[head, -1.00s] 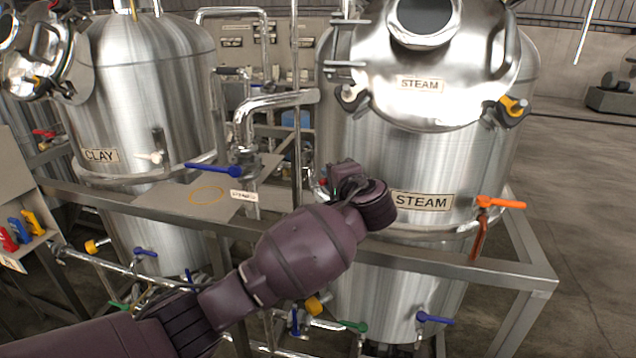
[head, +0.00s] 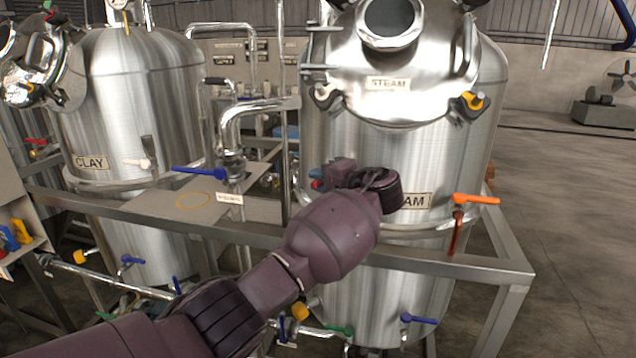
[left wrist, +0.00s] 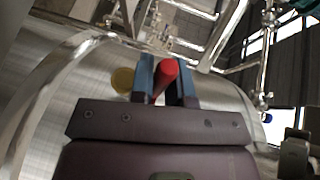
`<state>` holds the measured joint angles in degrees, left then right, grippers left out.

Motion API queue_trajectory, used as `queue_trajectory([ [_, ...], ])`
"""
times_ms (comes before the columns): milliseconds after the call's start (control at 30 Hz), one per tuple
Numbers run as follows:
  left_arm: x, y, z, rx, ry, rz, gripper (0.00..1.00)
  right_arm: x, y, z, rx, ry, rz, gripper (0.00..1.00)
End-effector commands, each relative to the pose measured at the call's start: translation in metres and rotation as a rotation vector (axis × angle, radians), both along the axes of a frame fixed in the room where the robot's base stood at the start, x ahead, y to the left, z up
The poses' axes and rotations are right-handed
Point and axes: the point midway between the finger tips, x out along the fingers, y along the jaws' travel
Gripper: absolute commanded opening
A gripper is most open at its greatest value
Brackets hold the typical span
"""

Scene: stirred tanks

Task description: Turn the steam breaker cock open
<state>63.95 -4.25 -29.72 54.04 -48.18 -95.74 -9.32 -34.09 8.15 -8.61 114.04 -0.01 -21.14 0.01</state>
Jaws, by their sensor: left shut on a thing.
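The steel steam tank (head: 400,160) with its STEAM labels stands right of centre in the head view. My left gripper (head: 322,180) is at the tank's left side, mostly hidden behind my own wrist. In the left wrist view its two blue fingers (left wrist: 167,82) are closed on both sides of a red handle (left wrist: 166,74). A sliver of red shows at the fingers in the head view. The cock's body behind the handle is hidden, and I cannot read a name on it. My right gripper is not in view.
A steel frame rail (head: 455,262) runs in front of the tank. An orange-handled valve (head: 475,199) is on the right. A blue-handled valve (head: 200,173) on a pipe and the clay tank (head: 130,100) are on the left. Open floor lies to the right.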

Motion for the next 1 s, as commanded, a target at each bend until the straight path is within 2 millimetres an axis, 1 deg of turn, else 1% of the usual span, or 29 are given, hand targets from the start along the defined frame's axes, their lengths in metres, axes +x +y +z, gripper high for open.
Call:
queue_trajectory([
  [33,0.0000,-0.0008,-0.0030,0.000,0.005,0.007,0.00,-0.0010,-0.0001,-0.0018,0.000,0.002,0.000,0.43],
  [333,0.0009,-0.0006,-0.0022,-0.002,0.004,0.026,0.00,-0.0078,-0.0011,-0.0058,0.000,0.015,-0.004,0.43],
  [567,0.0009,-0.0005,-0.0020,-0.002,0.004,0.025,0.00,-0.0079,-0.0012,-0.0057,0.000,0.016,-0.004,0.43],
  [600,0.0009,-0.0005,-0.0020,-0.002,0.004,0.025,0.20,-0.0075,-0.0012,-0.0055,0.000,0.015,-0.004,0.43],
  [733,0.0010,-0.0005,-0.0016,-0.001,0.003,0.025,0.39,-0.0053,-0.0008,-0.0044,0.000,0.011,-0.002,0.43],
  [767,0.0011,-0.0005,-0.0014,-0.001,0.003,0.024,0.42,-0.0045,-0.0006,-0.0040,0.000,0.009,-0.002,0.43],
  [1000,0.0011,-0.0005,-0.0005,0.000,0.001,0.024,0.42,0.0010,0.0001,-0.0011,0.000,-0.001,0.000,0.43],
])
